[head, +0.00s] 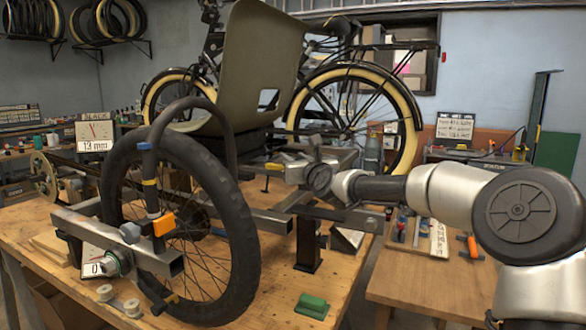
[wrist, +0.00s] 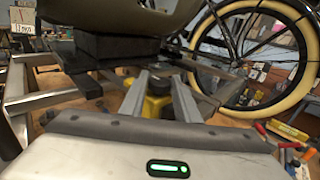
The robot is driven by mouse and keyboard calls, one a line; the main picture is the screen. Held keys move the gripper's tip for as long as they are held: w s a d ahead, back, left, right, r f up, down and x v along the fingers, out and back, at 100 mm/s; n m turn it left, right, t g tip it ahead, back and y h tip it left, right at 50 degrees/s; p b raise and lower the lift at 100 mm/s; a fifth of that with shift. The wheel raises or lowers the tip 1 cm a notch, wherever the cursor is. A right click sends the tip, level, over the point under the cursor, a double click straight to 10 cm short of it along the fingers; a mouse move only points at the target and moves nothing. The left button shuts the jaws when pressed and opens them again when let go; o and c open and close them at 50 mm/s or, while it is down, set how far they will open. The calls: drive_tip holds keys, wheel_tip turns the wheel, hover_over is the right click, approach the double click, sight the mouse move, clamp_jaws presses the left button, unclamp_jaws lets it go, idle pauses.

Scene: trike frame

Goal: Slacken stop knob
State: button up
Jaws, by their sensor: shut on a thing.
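My gripper (head: 288,164) is beneath the seat of the trike frame in the head view. In the wrist view its two fingers (wrist: 160,78) reach forward and stand either side of a yellow knob-like part (wrist: 154,104), which I take to be the stop knob. The fingers are shut on it. Its lower side is hidden by the gripper body. In the head view only a small yellow-orange spot (head: 274,166) shows by the fingertips. The grey metal frame (head: 265,219) runs beside and below the gripper.
The olive seat (head: 262,65) rises just above the gripper. A green block (head: 312,306) lies on the wooden bench (head: 270,310). A bicycle (head: 350,110) stands behind.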

drive_tip(key=y, duration=0.1)
drive_tip(key=n+g+y, duration=0.1)
drive_tip(key=d+n+y+p, duration=0.1)
drive_tip(key=shift+w+g, duration=0.25)
drive_tip(key=shift+g, duration=0.15)
drive_tip(key=shift+w+r+n+g+y+p, duration=0.1)
drive_tip(key=shift+r+n+g+y+p, duration=0.15)
drive_tip(key=shift+n+g+y+p, duration=0.75)
drive_tip(key=y+p, duration=0.1)
drive_tip(key=n+g+p, duration=0.1)
drive_tip(key=p, duration=0.1)
drive_tip(key=shift+w+r+g+y, duration=0.1)
drive_tip(key=shift+r+g+y, duration=0.1)
drive_tip(key=shift+g+y, duration=0.15)
drive_tip(key=n+g+y+p, duration=0.1)
drive_tip(key=n+g+p, duration=0.1)
drive_tip(key=p, duration=0.3)
drive_tip(key=shift+w+y, duration=0.1)
drive_tip(key=shift+y, duration=0.25)
drive_tip(key=p, duration=0.1)
drive_tip(key=n+g+p, duration=0.1)
drive_tip(key=shift+f+g+y+p, duration=0.25)
drive_tip(key=shift+y+p, duration=0.05)
drive_tip(key=shift+p, duration=0.1)
drive_tip(key=shift+f+n, duration=0.1)
drive_tip(key=shift+n, duration=0.2)
drive_tip(key=shift+f+g+p, duration=0.25)
drive_tip(key=shift+g+p, duration=0.05)
drive_tip(key=shift+p, duration=0.05)
